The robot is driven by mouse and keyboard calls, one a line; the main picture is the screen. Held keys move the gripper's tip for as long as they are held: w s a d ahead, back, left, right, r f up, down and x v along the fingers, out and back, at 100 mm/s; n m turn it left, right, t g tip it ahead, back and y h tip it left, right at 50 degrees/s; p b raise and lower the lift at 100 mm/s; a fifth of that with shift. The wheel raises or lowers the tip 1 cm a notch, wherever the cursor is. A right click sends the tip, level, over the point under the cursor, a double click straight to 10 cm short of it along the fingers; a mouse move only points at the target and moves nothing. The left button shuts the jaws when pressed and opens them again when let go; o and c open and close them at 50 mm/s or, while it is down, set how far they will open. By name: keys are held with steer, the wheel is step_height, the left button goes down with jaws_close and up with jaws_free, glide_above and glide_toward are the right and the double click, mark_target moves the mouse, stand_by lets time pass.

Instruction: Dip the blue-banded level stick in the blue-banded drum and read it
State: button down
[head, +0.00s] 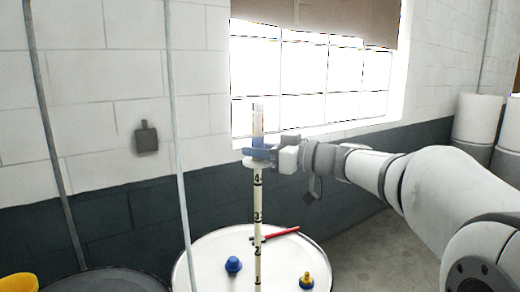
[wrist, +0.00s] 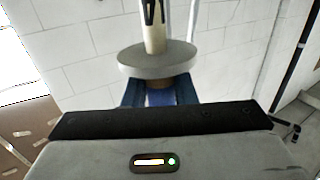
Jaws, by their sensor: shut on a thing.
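The level stick (head: 257,213) stands upright in the head view, pale with black numbers and marks and a bluish band near its top. My gripper (head: 262,152) is shut on its upper part, just above a round collar. In the wrist view the blue fingers (wrist: 158,93) close on the stick below the grey collar disc (wrist: 157,58).
A dark drum (head: 105,281) and a yellow container (head: 18,283) are at lower left. A thin pale pole (head: 180,150) rises left of the stick. White drums (head: 478,118) stand at far right.

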steer(key=shift+s+d, duration=0.15)
stand_by(0.3)
steer(key=b, duration=0.4)
glide_above(260, 241)
steer(key=shift+f, duration=4)
steer(key=shift+f+b, duration=2.35)
steer(key=shift+f, duration=1.75)
steer(key=shift+f+b, duration=2.3)
steer(key=shift+f, duration=1.6)
